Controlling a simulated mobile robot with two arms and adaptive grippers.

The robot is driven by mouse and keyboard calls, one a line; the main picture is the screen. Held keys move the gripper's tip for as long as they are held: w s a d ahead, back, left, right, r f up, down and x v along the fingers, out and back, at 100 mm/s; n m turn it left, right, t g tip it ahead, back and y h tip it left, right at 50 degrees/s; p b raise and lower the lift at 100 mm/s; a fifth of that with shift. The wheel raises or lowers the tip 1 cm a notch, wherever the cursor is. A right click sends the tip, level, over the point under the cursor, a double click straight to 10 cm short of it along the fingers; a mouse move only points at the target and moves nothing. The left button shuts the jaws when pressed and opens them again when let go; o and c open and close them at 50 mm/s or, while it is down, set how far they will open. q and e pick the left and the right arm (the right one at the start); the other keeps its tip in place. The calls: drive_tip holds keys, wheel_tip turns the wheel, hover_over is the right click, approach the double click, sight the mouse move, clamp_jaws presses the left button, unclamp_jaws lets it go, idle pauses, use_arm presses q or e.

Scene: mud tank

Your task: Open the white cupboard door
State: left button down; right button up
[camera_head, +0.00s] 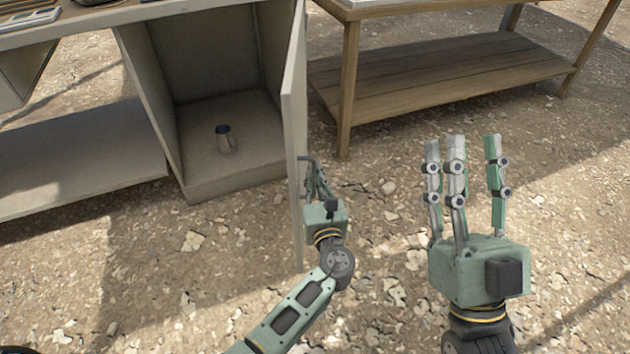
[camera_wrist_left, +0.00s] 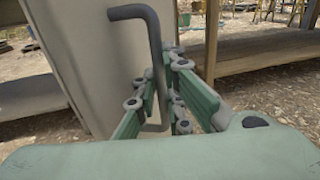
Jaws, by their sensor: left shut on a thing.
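The white cupboard door (camera_head: 293,110) stands wide open, swung out from the right side of the cupboard (camera_head: 150,100). A dark bar handle on its outer face (camera_wrist_left: 152,50) shows in the left wrist view, where the door (camera_wrist_left: 85,60) fills the left part. My left gripper (camera_head: 316,180) is at the outer face of the door, its fingers closed around the handle; it also shows in the left wrist view (camera_wrist_left: 170,100). My right gripper (camera_head: 468,150) is raised at the right, fingers apart and empty, away from the door.
A metal mug (camera_head: 225,139) stands on the cupboard floor. A wooden table (camera_head: 440,75) with a low shelf stands at the back right. A low shelf board (camera_head: 70,160) extends left of the cupboard. Stony ground in front is clear.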

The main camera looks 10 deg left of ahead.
use_arm(q)
drive_tip(key=shift+w+a+r, duration=0.15)
drive_tip(key=shift+a+r, duration=0.05)
drive_tip(key=c, duration=2.1)
unclamp_jaws()
drive_tip(key=shift+w+f, duration=0.1)
drive_tip(key=shift+f, duration=0.05)
drive_tip(key=shift+d, duration=0.1)
drive_tip(key=shift+s+d, duration=0.15)
drive_tip(key=shift+s, duration=0.25)
drive_tip(key=v, duration=1.1)
drive_tip(key=shift+s, duration=0.15)
drive_tip(key=shift+c, duration=0.5)
